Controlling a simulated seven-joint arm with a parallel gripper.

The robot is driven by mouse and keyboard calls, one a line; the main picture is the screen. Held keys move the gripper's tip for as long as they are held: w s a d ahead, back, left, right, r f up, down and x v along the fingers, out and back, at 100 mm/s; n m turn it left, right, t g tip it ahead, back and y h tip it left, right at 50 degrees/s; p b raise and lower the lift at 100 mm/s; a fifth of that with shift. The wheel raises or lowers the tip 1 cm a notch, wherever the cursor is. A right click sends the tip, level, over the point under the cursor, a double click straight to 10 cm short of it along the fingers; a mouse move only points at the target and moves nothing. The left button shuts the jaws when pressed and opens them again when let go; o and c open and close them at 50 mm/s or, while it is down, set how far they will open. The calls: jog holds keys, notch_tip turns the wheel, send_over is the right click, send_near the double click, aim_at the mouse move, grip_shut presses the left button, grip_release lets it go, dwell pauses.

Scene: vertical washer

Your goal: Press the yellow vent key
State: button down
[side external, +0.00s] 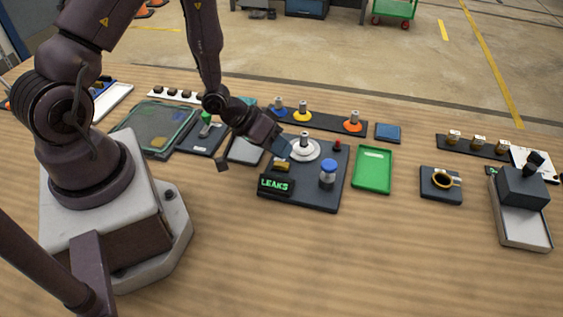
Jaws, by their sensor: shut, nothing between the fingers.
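My gripper (281,150) is shut and empty, pointing down and to the right. Its fingertips are right by the yellow key, just above or behind it in this view. I cannot tell whether they touch it. The fingers hide some of the panel's back left corner.
On the same panel stand a white round washer seat with a post (305,148), a blue-capped jar (328,174) and a red knob (337,145). A green tray (373,168) lies to the right. The wooden table's front is clear.

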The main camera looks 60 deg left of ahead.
aim_at(280, 162)
jog(key=shift+f, duration=0.15)
jog(key=shift+f, duration=0.3)
jog(key=shift+f, duration=0.5)
dwell(1.0)
jog(key=shift+r, duration=0.95)
jog(key=shift+r, duration=0.1)
jog(key=shift+r, duration=2.35)
